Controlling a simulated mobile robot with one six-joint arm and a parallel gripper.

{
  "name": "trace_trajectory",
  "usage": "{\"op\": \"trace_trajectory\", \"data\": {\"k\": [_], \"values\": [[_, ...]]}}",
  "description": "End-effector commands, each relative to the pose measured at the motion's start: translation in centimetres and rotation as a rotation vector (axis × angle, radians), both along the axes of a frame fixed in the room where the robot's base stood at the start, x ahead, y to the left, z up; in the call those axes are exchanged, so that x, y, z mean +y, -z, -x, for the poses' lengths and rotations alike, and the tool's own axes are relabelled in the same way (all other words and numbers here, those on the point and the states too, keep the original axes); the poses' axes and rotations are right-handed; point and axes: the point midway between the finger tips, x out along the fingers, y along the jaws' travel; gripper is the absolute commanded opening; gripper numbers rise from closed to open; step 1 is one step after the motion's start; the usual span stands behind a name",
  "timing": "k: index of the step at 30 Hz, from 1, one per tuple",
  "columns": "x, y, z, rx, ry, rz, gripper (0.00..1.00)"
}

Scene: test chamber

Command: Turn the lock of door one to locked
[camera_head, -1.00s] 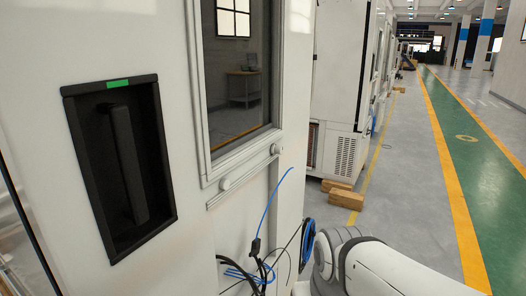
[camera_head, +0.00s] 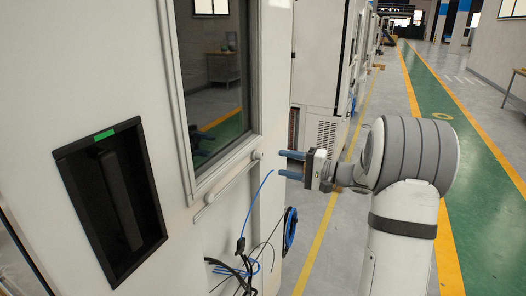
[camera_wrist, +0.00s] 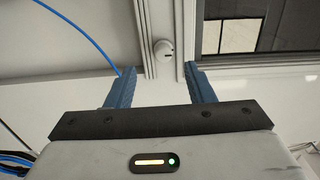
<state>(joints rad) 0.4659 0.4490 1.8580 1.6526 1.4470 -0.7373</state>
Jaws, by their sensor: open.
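The white door (camera_head: 190,240) has a window and a black recessed handle (camera_head: 122,200) with a green strip above it. Two small round white knobs sit below the window: one at the right end of the ledge (camera_head: 257,155), one further left (camera_head: 209,198). One round knob (camera_wrist: 161,50) shows in the wrist view, just beyond and between my fingertips, not touched. I cannot tell from its face which way the lock is turned. My gripper (camera_head: 281,164) is open and empty, blue fingers pointing left at the door near the right knob; it also shows in the wrist view (camera_wrist: 160,70).
Blue and black cables (camera_head: 245,262) hang below the ledge, and a blue cable (camera_wrist: 85,35) runs close to the left finger in the wrist view. A white cabinet (camera_head: 322,75) stands behind.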

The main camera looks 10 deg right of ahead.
Motion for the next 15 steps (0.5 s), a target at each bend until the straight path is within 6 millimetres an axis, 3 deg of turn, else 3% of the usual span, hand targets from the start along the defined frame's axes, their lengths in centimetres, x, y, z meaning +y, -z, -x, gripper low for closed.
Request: {"op": "trace_trajectory", "data": {"k": [4, 15], "values": [[0.1, -0.4, -1.1, -0.017, 0.017, -0.020, 0.48], [4.8, -0.4, -4.3, -0.015, 0.015, -0.017, 0.48]]}}
